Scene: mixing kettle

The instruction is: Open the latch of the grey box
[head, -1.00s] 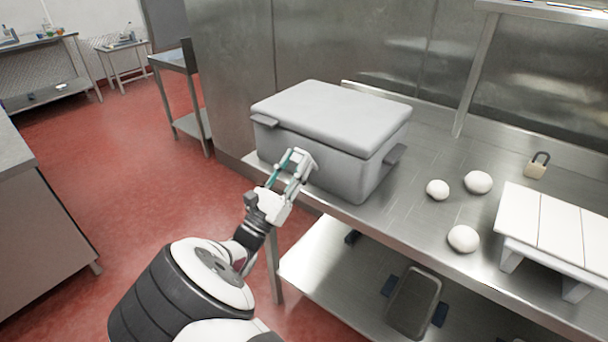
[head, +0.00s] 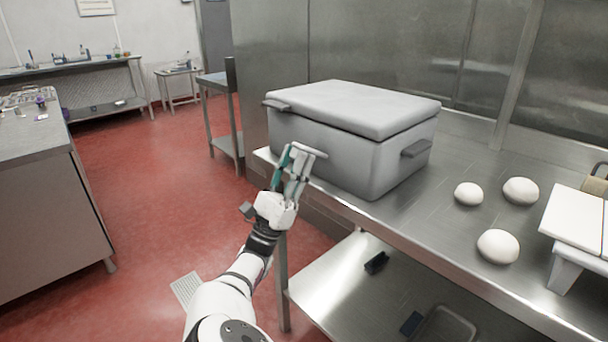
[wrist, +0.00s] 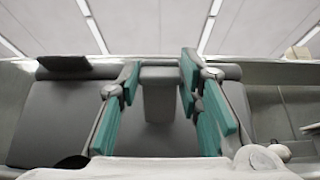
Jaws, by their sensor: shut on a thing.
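The grey box (head: 372,158) stands on the steel counter with its lid (head: 355,105) down. It also shows in the wrist view (wrist: 60,115), close in front of the fingers. My gripper (head: 298,168) is at the front face of the box, just below the lid's edge. In the wrist view, my gripper's teal-padded fingers (wrist: 160,88) stand on both sides of the grey latch (wrist: 162,98) and are shut on it. The latch is mostly hidden by the fingers in the head view, so its exact angle is hard to tell.
Several white dough balls (head: 498,246) lie on the counter (head: 425,215) right of the box. A white board (head: 580,222) stands at the far right. A lower shelf (head: 335,285) is under the counter. Red floor (head: 150,200) is open to the left.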

